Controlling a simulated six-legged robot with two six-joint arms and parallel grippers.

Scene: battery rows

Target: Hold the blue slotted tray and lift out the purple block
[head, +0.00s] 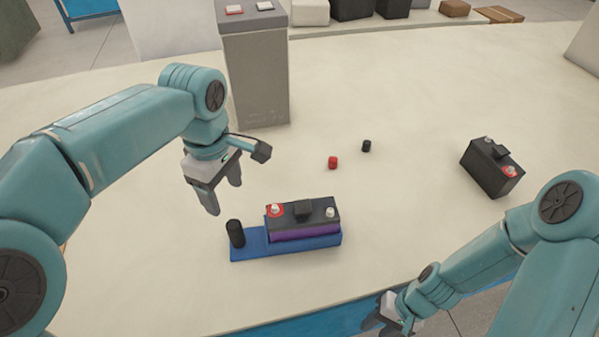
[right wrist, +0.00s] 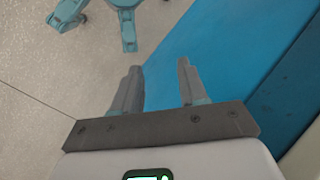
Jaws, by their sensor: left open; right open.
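The blue slotted tray (head: 250,243) lies on the pale table near its front edge. The purple block (head: 306,233) sits in it, a battery with a dark top, two terminals and a red ring around the left one. A black upright cylinder (head: 236,233) stands at the tray's left end. My left gripper (head: 226,198) is open and empty, above and to the left of the tray, apart from it. My right gripper (head: 384,322) is low, at the table's front edge; the right wrist view shows its fingers (right wrist: 157,88) open with nothing between them.
A black battery (head: 490,168) stands at the right of the table. A red cap (head: 333,162) and a black cap (head: 366,146) lie behind the tray. A tall grey box (head: 255,80) stands at the back left. The table between tray and right battery is clear.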

